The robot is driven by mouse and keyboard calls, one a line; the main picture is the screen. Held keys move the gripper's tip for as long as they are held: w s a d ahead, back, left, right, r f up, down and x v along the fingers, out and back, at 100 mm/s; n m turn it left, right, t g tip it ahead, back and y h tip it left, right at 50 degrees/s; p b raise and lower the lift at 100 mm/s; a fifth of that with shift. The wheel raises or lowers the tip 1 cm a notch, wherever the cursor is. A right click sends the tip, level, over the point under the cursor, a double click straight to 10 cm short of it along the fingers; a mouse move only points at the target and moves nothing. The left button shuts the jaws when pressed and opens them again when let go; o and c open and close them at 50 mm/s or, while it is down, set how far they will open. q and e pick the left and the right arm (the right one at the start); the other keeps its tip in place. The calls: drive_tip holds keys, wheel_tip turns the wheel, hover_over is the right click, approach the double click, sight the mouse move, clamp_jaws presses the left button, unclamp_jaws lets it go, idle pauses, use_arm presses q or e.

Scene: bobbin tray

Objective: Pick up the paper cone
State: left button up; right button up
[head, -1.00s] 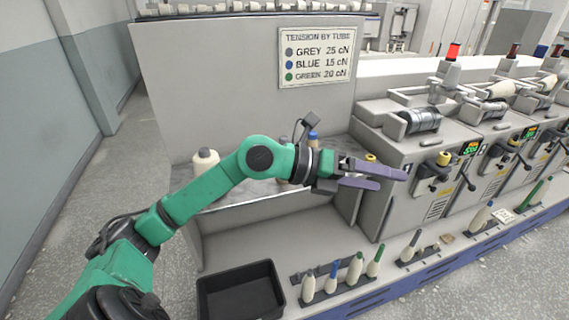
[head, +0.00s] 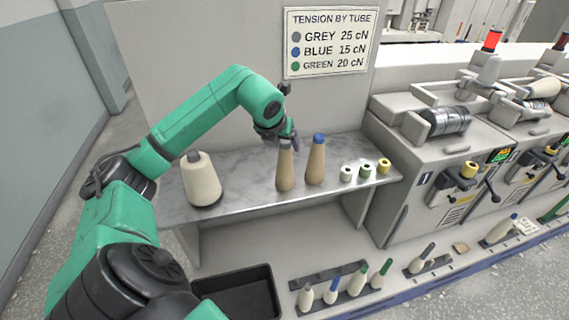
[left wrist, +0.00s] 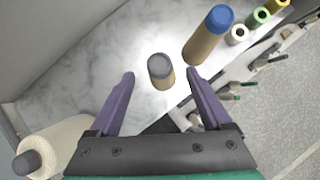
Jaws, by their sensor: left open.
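Two slim tan cones stand upright on the marbled shelf (head: 240,189): a grey-topped cone (head: 285,170) and a blue-topped cone (head: 316,163) to its right. Either could be the paper cone. My left gripper (head: 289,130) is just above and behind the grey-topped cone, pointing down, its fingers partly hidden in the head view. In the left wrist view the jaws (left wrist: 160,76) are open and empty, with the grey-topped cone (left wrist: 163,80) between and beyond the fingertips. The blue-topped cone (left wrist: 203,46) stands just outside the right finger. My right gripper is not in view.
A large cream yarn cone (head: 202,182) stands at the shelf's left. Small spools, including a yellow one (head: 384,166), line its right end. A black bin (head: 238,310) and a rail of several small bobbins (head: 332,291) are below. A sign (head: 331,42) hangs behind.

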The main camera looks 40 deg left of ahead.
sight(285, 164)
use_arm(q)
drive_tip(key=p+x, duration=0.1)
drive_tip(key=x, duration=0.2)
drive_tip(key=p+x, duration=0.1)
drive_tip(key=x, duration=0.2)
drive_tip(key=shift+w+a+p, duration=0.1)
drive_tip(key=shift+w+p, duration=0.2)
drive_tip(key=shift+w, duration=0.1)
drive_tip(key=shift+f, duration=0.25)
drive_tip(key=shift+c, duration=0.6)
drive_tip(key=c, duration=0.5)
clamp_jaws()
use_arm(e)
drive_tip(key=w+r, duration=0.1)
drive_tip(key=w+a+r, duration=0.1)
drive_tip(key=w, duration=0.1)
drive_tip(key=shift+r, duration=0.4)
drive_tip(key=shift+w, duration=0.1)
